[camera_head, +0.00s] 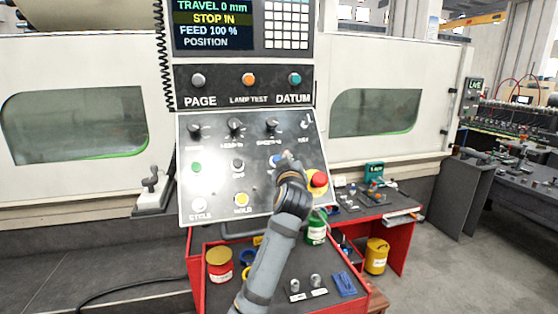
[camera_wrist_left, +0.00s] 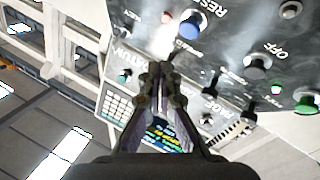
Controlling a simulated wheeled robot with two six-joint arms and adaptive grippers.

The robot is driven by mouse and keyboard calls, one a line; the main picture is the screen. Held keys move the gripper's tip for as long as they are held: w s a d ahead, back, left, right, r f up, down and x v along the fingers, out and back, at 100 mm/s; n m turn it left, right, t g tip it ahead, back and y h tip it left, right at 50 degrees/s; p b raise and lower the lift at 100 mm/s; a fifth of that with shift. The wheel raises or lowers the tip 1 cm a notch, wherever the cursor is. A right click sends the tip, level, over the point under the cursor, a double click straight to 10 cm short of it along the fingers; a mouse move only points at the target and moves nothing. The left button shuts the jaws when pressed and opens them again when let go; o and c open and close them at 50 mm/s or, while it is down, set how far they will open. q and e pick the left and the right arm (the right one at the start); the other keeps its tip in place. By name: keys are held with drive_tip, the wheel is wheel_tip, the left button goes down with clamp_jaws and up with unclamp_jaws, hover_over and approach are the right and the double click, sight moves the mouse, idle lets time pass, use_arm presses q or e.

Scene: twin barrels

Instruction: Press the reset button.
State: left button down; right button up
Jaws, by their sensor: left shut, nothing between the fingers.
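The reset button is a round blue button on the slanted grey control panel (camera_head: 215,180). It shows in the wrist view (camera_wrist_left: 191,27) beside the label RESET. In the head view only a bit of the blue button (camera_head: 275,160) shows beside my left gripper (camera_head: 287,156), which covers part of it. My left gripper also shows in the wrist view (camera_wrist_left: 162,66), shut and empty, its tips pointing up at the panel. There the tips lie below the button in the picture and do not overlap it. The exact gap is unclear. My right gripper is not in view.
A red mushroom button (camera_head: 319,180) on a yellow ring sits right of my wrist. A white button (camera_head: 199,206), a yellow one (camera_head: 241,200) and a green one (camera_head: 196,167) are at left. Below stands a red cart (camera_head: 196,262) with cans.

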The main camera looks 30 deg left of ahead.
sight(279, 158)
use_arm(q)
drive_tip(key=r, duration=0.2)
drive_tip(key=r+n, duration=0.1)
drive_tip(key=r, duration=0.1)
drive_tip(key=shift+a+t+y, duration=0.3)
drive_tip(key=shift+f, duration=0.15)
drive_tip(key=shift+w+a+f+b, duration=0.9)
drive_tip(key=shift+w+a+f, duration=0.25)
drive_tip(key=shift+a+f, duration=0.2)
drive_tip(key=shift+w+a+f+b, duration=0.85)
drive_tip(key=shift+w+a+f, duration=0.25)
drive_tip(key=shift+a+f, duration=0.25)
drive_tip(key=shift+w+a+f+b, duration=0.1)
drive_tip(key=shift+f+b, duration=0.1)
drive_tip(key=shift+b, duration=0.25)
drive_tip(key=shift+w+a, duration=0.1)
